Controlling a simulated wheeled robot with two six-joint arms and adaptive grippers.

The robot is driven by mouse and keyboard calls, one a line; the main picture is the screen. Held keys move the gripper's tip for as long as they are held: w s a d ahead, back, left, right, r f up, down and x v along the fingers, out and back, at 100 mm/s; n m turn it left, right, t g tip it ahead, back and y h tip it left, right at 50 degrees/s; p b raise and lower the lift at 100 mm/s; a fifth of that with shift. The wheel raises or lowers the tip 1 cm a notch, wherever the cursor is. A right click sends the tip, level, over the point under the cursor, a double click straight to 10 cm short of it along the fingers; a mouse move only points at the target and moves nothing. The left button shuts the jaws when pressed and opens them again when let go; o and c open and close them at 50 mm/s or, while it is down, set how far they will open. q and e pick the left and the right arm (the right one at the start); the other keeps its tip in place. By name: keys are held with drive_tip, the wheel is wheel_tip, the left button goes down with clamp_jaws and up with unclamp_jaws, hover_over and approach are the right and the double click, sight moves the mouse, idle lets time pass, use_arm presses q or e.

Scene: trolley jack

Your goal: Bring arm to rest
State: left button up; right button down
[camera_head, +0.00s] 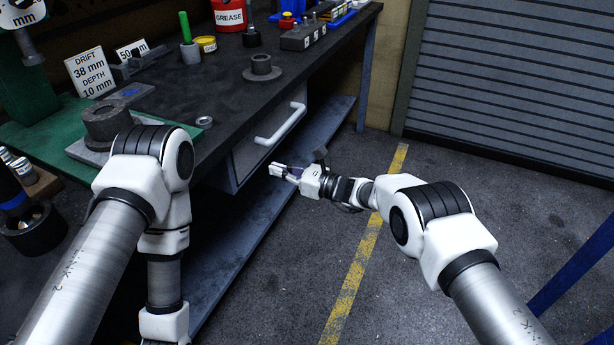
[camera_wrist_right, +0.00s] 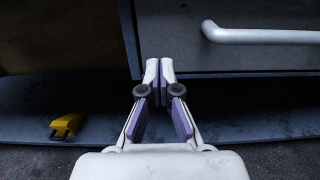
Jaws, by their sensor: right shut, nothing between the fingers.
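The drawer handle (camera_head: 281,123) also shows at the upper right of the wrist view (camera_wrist_right: 262,35), apart from the fingers. My left arm (camera_head: 150,190) comes in from the left and bends down beside the bench; its gripper is out of the picture.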

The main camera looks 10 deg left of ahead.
drive_tip(key=d+r+p, duration=0.2)
drive_tip(key=d+p, duration=0.1)
drive_tip(key=d, duration=0.5)
drive_tip(key=s+d+f+n+g+h+p, duration=0.1)
drive_tip(key=s+d+f+g+h, duration=0.2)
drive_tip(key=s+d+f, duration=0.45)
drive_tip(key=s+d+f+g+h+p, duration=0.2)
drive_tip(key=s+d+f+h, duration=0.2)
drive_tip(key=s, duration=0.7)
drive_tip(key=s+d+f+n+g+h+p, duration=0.1)
drive_tip(key=s+d+f+g+h, duration=0.2)
drive_tip(key=s+d+f, duration=0.45)
drive_tip(key=s+d+r+n+h, duration=0.1)
drive_tip(key=s+d+n+h, duration=0.2)
drive_tip(key=s+d+n, duration=0.35)
drive_tip(key=s+d+r+n+h+p, duration=0.1)
drive_tip(key=s+d+r+n+h, duration=0.2)
drive_tip(key=s, duration=0.6)
drive_tip(key=s+d+n+h, duration=0.2)
drive_tip(key=s+d+n, duration=0.2)
drive_tip(key=s+n, duration=0.35)
drive_tip(key=w, duration=0.1)
drive_tip(key=w+n+t, duration=0.1)
drive_tip(key=w+a+n+t, duration=0.1)
drive_tip(key=w, duration=0.1)
drive_tip(key=shift+f+y, duration=0.15)
drive_tip(key=shift+y, duration=0.25)
